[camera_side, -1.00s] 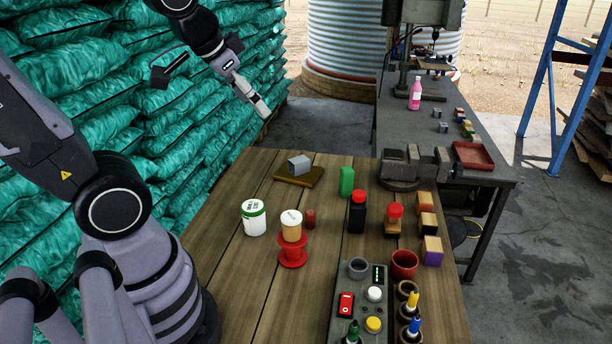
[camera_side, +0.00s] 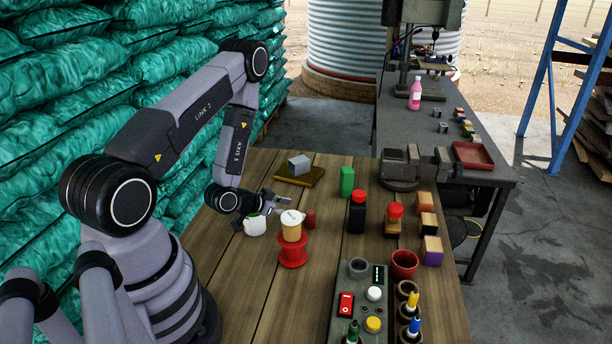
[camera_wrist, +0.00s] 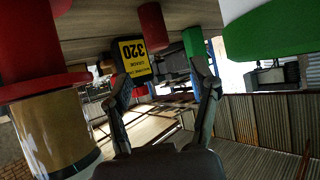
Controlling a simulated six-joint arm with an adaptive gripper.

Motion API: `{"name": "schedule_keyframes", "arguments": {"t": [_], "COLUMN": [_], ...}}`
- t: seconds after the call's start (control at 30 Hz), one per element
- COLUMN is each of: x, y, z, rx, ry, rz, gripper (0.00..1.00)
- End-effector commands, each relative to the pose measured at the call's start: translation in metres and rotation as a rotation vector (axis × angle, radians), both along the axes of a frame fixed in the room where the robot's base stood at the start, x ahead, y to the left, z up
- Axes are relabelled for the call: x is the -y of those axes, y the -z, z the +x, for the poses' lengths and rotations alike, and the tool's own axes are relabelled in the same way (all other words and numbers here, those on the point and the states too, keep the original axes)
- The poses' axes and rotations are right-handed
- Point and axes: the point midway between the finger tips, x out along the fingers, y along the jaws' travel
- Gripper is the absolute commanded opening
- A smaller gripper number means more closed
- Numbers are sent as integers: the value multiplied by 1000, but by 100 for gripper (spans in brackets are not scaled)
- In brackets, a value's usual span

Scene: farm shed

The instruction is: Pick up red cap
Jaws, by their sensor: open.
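A red cap (camera_side: 359,196) sits on top of an upright black bottle (camera_side: 357,217) in the side view. A second red cap (camera_side: 396,210) sits on a brown and black piece to its right. My gripper (camera_side: 281,203) is low over the wooden table, pointing right, left of both caps and apart from them. In the wrist view, which is turned upside down, my gripper (camera_wrist: 163,85) is open with nothing between its fingers. A black thing with a yellow "320" label (camera_wrist: 132,58) shows beyond them. I cannot make out a cap clearly there.
A green block (camera_side: 347,182) stands left of the black bottle. A control box (camera_side: 358,300) is in front.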

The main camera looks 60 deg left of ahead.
Motion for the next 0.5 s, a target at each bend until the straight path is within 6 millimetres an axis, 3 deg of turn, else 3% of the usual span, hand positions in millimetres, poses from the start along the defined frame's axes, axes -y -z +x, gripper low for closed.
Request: {"name": "schedule_keyframes", "arguments": {"t": [0.17,0.37,0.5], "x": [1,1,2], "y": [13,20,31], "z": [-9,5,25], "rx": [34,40,40], "ry": [-26,-26,-23], "rz": [-27,-26,-24], "gripper": [61,61,61]}}
